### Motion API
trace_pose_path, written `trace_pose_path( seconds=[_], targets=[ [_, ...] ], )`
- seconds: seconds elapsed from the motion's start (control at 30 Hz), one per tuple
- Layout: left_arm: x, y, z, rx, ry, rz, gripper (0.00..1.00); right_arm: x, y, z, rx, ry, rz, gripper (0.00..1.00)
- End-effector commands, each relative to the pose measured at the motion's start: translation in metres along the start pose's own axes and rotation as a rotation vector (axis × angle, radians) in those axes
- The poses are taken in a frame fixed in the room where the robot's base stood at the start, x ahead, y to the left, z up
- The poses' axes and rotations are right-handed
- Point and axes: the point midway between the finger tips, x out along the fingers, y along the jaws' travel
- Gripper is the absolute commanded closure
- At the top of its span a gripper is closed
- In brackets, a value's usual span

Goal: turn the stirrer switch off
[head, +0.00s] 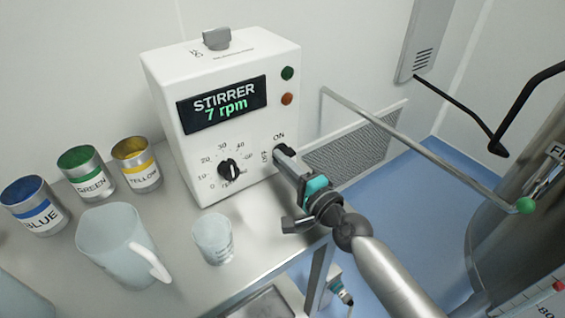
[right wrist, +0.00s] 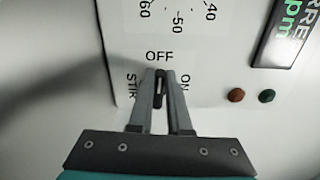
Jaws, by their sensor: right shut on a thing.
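The white stirrer box (head: 240,160) stands on the steel bench. Its display (head: 222,103) reads "STIRRER 7 rpm". The black stirrer switch (right wrist: 160,88) is at the box's lower right, largely hidden by my gripper in the head view. In the right wrist view the labels OFF, ON and STIR surround it, and its long side lines up with OFF. My right gripper (head: 283,152) is shut on the switch; its two fingers show on both sides of it in the right wrist view (right wrist: 160,90). My left gripper is not in view.
A speed knob (head: 229,169) is left of the switch. Green (head: 288,73) and orange (head: 288,98) buttons are above it. A clear beaker (head: 212,240), a jug (head: 115,247) and blue, green and yellow cans stand on the bench. A steel rod with a green knob (head: 525,205) is at right.

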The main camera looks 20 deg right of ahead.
Motion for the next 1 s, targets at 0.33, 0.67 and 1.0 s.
trace_pose_path(
  seconds=[0.33,0.67,1.0],
  targets=[
    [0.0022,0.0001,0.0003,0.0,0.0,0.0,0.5,-0.0001,0.0021,0.0003,-0.079,-0.001,0.001,1.0],
    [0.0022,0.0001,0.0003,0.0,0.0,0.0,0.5,-0.0002,0.0023,0.0001,-0.085,-0.001,0.002,1.0],
    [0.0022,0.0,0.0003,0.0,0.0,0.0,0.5,-0.0001,0.0021,0.0,-0.082,0.0,0.001,0.54]
  ],
)
